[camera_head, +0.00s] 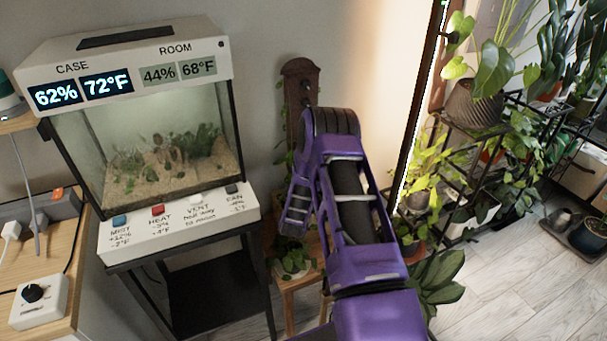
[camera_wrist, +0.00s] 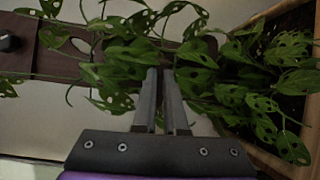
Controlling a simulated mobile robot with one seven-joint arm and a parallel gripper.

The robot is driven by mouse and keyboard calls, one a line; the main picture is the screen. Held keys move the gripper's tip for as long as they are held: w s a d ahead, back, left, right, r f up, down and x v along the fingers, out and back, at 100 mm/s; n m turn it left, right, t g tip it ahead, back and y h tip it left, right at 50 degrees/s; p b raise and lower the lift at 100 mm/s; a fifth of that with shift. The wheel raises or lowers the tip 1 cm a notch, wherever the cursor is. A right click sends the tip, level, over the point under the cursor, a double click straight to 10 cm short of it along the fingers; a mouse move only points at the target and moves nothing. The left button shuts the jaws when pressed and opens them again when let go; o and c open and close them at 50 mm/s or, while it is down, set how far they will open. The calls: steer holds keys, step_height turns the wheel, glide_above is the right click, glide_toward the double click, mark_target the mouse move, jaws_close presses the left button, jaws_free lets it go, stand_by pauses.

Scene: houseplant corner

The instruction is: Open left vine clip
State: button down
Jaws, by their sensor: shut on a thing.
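My gripper (camera_wrist: 165,72) reaches into green vine leaves (camera_wrist: 130,55) in the wrist view. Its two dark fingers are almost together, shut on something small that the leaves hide. The vine, with holes in its leaves, spreads across a dark wooden board (camera_wrist: 55,62). I cannot make out the left vine clip among the leaves. A black knob-like part (camera_wrist: 9,42) shows at the left edge of the board. In the head view the wooden board (camera_head: 300,72) stands against the wall, its lower part behind my purple arm. My gripper is hidden there.
A wooden planter edge (camera_wrist: 272,160) lies right of the vine. A terrarium (camera_head: 155,150) with a button panel stands left of my arm. A wooden stand with a small plant (camera_head: 293,262) is below. A shelf of potted plants (camera_head: 475,105) fills the right.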

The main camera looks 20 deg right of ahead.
steer(key=shift+s+a+f, duration=0.1)
steer(key=shift+s+f, duration=0.05)
steer(key=shift+f, duration=0.2)
steer(key=c, duration=1)
jaws_free()
steer(key=shift+o, duration=0.2)
steer(key=shift+r, duration=0.2)
steer(key=shift+r, duration=0.1)
steer(key=f+p+v, duration=0.1)
steer(key=v, duration=1.6)
steer(key=shift+r+p, duration=0.3)
steer(key=shift+r, duration=0.2)
steer(key=shift+s, duration=0.1)
